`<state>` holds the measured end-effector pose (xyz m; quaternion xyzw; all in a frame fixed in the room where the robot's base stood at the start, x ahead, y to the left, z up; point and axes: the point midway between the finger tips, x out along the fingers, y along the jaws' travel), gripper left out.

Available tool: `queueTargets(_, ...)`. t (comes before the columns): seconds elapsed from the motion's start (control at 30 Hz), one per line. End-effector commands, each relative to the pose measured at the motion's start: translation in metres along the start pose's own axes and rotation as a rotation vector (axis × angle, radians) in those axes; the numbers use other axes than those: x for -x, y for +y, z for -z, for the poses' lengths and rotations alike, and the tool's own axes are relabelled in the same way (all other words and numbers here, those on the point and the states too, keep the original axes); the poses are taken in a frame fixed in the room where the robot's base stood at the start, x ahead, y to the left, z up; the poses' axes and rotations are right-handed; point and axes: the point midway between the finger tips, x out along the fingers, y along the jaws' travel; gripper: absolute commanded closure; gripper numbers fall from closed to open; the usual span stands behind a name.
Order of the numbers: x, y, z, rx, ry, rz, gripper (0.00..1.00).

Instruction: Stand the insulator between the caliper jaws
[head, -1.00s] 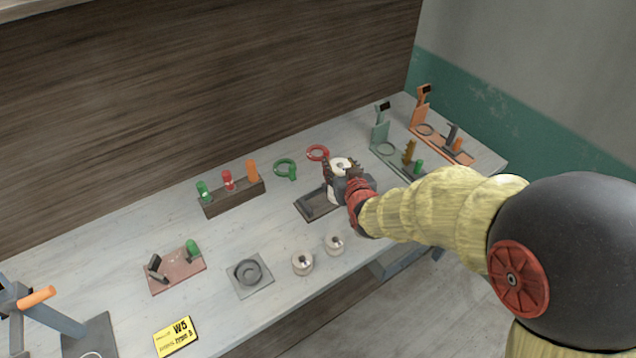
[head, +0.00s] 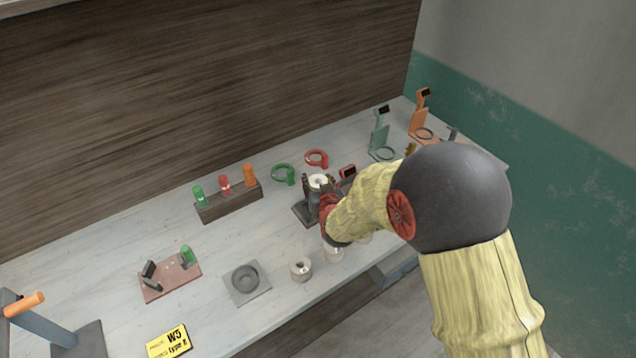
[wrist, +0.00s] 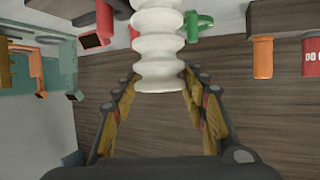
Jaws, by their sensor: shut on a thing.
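The white ribbed insulator (wrist: 158,48) is upside down in the tilted wrist view, between the fingers of my gripper (wrist: 157,82). In the head view its top (head: 318,181) shows at my gripper (head: 319,192), which is shut on it. The insulator is over or at a dark caliper base (head: 303,215) on the bench. A small red block with a dark face (head: 347,171), seemingly the caliper's readout, shows just right of my gripper. My gripper and arm hide the jaws, so I cannot tell whether the insulator is between them or touches the base.
Two other pale insulators stand in front, one clear (head: 301,268) and one beside my arm (head: 333,253). A grey dish block (head: 246,283) is front left.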

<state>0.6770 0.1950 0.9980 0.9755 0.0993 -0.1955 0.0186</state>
Motion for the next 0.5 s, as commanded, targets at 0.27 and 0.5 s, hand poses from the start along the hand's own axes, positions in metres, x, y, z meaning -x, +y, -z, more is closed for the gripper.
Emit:
queueTargets(0.27, -0.0005, -0.0001, 0.0027, 0.0, 0.006, 0.0, 1.0)
queueTargets(0.5, -0.0008, 0.0, -0.0012, 0.0, 0.001, 0.0, 0.48)
